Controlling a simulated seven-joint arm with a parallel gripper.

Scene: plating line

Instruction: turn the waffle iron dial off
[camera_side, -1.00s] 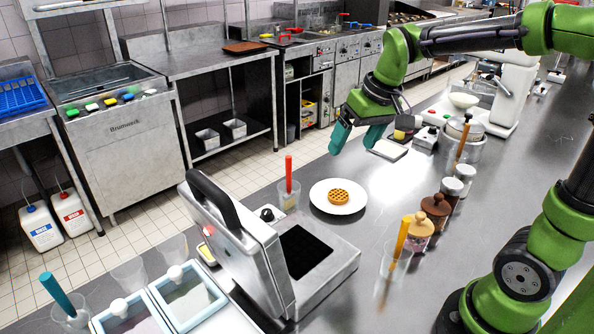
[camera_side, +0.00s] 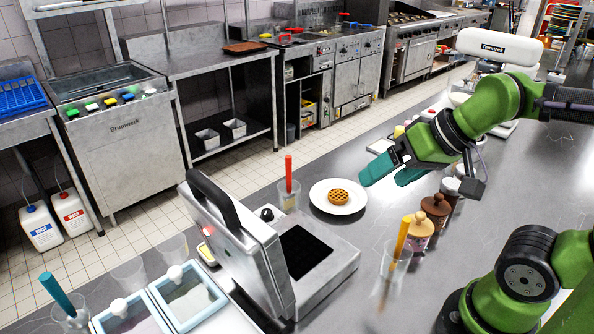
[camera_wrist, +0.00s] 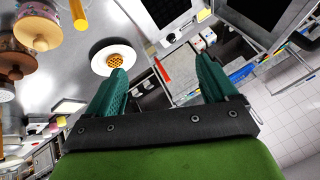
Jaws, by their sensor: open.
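The waffle iron (camera_side: 330,268) stands open at the front of the counter, its lid raised and its dark lower plate bare. Its dial (camera_side: 267,213) is a small black knob on a pale face at the base's back corner; which way it points is too small to tell. In the wrist view the iron (camera_wrist: 187,24) is at the top and the dial (camera_wrist: 172,38) is at its lower edge. My gripper (camera_side: 384,175) has teal fingers, open and empty, above the counter right of the plate and well apart from the dial. Its fingers (camera_wrist: 160,66) are spread in the wrist view.
A white plate (camera_side: 325,204) with a waffle (camera_side: 339,196) lies between my gripper and the iron. A red-handled utensil (camera_side: 289,174) stands in a cup beside the dial. Lidded jars (camera_side: 420,234) and a cup with a yellow utensil (camera_side: 402,236) stand to the right.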

